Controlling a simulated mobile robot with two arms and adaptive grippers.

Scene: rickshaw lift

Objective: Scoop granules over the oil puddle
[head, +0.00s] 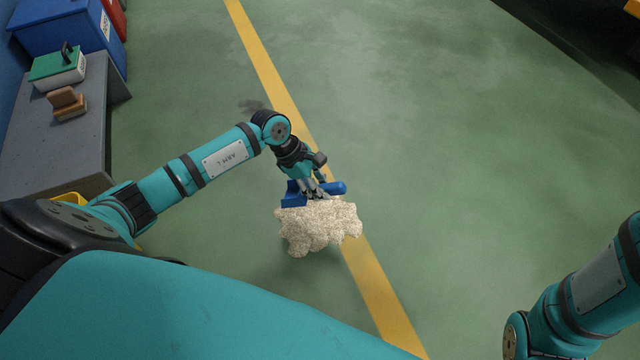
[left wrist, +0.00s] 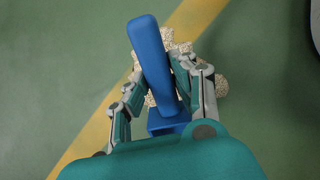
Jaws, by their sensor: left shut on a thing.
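My left gripper (head: 316,188) is shut on the handle of a blue scoop (head: 293,195), near the middle of the head view. In the left wrist view, the scoop's blue handle (left wrist: 152,62) runs between the two fingers. A clump of pale granules (head: 320,226) lies directly below and in front of the scoop, overlapping the yellow line. I cannot tell whether the granules rest on the floor or partly in the scoop. A dark stain shows on the floor behind my arm. My right gripper is out of view.
A grey bench (head: 55,140) at the left holds a green-lidded white box (head: 58,74) and a wooden brush-like block (head: 68,104). A blue bin (head: 65,28) stands behind it. A yellow line (head: 384,300) crosses the green floor. The floor to the right is clear.

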